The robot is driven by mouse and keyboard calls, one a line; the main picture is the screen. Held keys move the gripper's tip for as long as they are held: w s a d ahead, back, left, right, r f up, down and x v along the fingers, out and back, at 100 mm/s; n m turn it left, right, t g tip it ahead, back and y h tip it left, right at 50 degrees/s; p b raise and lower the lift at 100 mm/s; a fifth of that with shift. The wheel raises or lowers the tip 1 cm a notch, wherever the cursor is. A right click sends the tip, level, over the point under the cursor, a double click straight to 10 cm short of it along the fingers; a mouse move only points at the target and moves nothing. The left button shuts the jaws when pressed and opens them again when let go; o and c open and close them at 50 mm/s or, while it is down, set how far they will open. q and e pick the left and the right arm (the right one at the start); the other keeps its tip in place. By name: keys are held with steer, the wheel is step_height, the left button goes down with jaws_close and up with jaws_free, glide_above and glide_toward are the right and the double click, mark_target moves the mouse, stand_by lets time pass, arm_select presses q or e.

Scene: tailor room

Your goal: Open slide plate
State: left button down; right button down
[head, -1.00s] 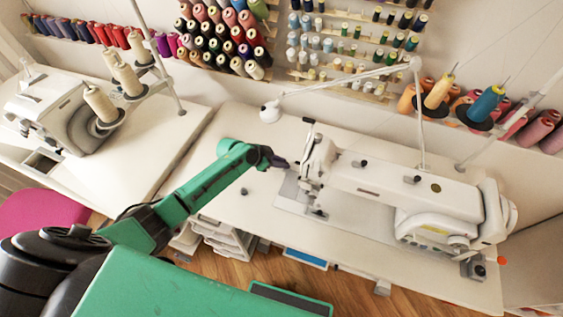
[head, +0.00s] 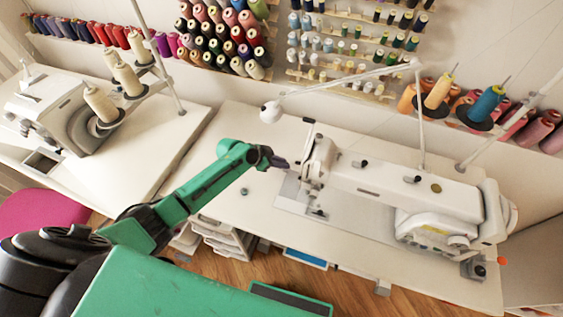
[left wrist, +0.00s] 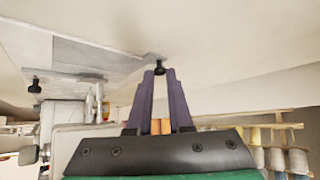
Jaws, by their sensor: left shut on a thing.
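The white sewing machine (head: 385,187) stands on the white table at right. A flat grey metal plate (head: 290,198) lies at its left end and also shows in the left wrist view (left wrist: 95,52), which is upside down. My left gripper (head: 284,163) is at the plate's far left side, beside the machine head. In the left wrist view, its fingertips (left wrist: 159,72) are closed around a small black knob (left wrist: 159,66) near the plate's edge. In the head view the fingers hide this knob. My right gripper is not in view.
Another black knob (head: 317,213) stands nearer the table's front edge. A second machine (head: 70,118) stands at far left.

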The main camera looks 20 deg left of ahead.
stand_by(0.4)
arm_select(q)
steer(key=shift+a+f+b, duration=0.2)
steer(key=shift+a+b, duration=0.15)
steer(key=shift+a, duration=0.05)
steer(key=a+b, duration=0.3)
steer(key=a, duration=0.1)
steer(key=shift+w+a, duration=0.1)
steer(key=shift+a, duration=0.15)
steer(key=shift+a+r, duration=0.15)
steer(key=shift+a, duration=0.25)
steer(key=shift+d, duration=0.1)
steer(key=c, duration=0.8)
jaws_free()
steer(key=shift+w, duration=0.1)
steer(key=shift+c, duration=0.2)
